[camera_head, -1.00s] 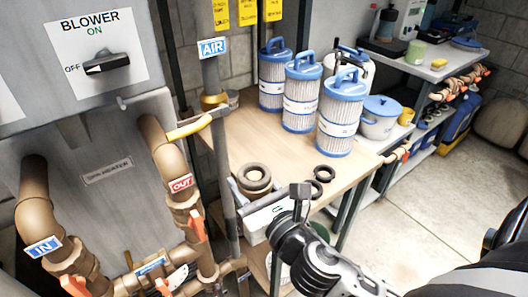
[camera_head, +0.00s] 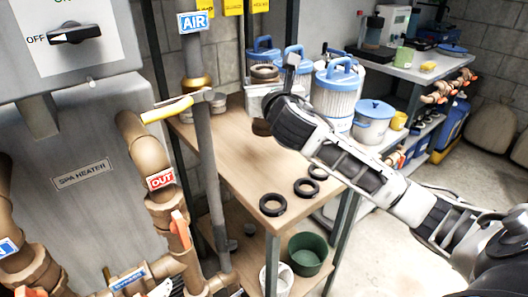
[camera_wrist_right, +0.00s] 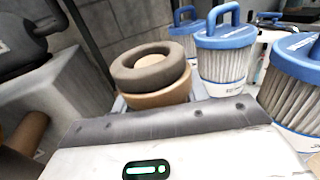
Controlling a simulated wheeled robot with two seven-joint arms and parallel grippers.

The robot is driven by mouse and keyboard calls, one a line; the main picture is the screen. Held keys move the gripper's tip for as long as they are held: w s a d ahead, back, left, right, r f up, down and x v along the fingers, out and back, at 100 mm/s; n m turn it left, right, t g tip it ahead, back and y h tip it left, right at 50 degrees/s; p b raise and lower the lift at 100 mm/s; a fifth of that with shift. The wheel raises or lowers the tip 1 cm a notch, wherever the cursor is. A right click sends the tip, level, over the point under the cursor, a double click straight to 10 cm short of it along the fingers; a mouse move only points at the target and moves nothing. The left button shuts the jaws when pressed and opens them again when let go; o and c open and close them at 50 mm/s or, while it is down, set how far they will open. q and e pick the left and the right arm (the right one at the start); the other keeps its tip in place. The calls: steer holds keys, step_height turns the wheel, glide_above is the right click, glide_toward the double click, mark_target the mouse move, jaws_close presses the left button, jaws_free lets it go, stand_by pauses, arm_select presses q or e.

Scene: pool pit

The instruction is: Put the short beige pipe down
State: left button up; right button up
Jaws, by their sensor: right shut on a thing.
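The short beige pipe (camera_head: 265,73) is upright in my right gripper (camera_head: 260,95) in the head view. Its dark-rimmed top stands above the gripper, and a brown end below appears to be its lower end. In the right wrist view the pipe (camera_wrist_right: 155,82) shows a dark ring on a tan body, just beyond the white gripper housing. The right gripper is shut on it over the back part of the wooden shelf top (camera_head: 235,150). I cannot tell whether the pipe touches the wood. My left gripper is not in view.
Blue-capped filters (camera_head: 337,95) stand behind and right of the gripper. Several black rings, one at the front edge (camera_head: 273,204), lie on the wood. The upright AIR pipe (camera_head: 205,150) stands left. A green bucket (camera_head: 307,254) sits below. Bare wood lies between gripper and rings.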

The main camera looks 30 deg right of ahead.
mark_target(263, 121)
step_height(263, 121, down, 9)
steer(key=shift+r+b, duration=0.1)
steer(key=shift+b, duration=0.8)
steer(key=shift+f, duration=0.2)
steer(key=o, duration=1.3)
steer(key=shift+c, duration=0.2)
steer(key=shift+r, duration=0.1)
steer(key=shift+s+a, duration=0.15)
steer(key=shift+s, duration=0.1)
steer(key=v, duration=1.1)
steer(key=shift+s, duration=0.25)
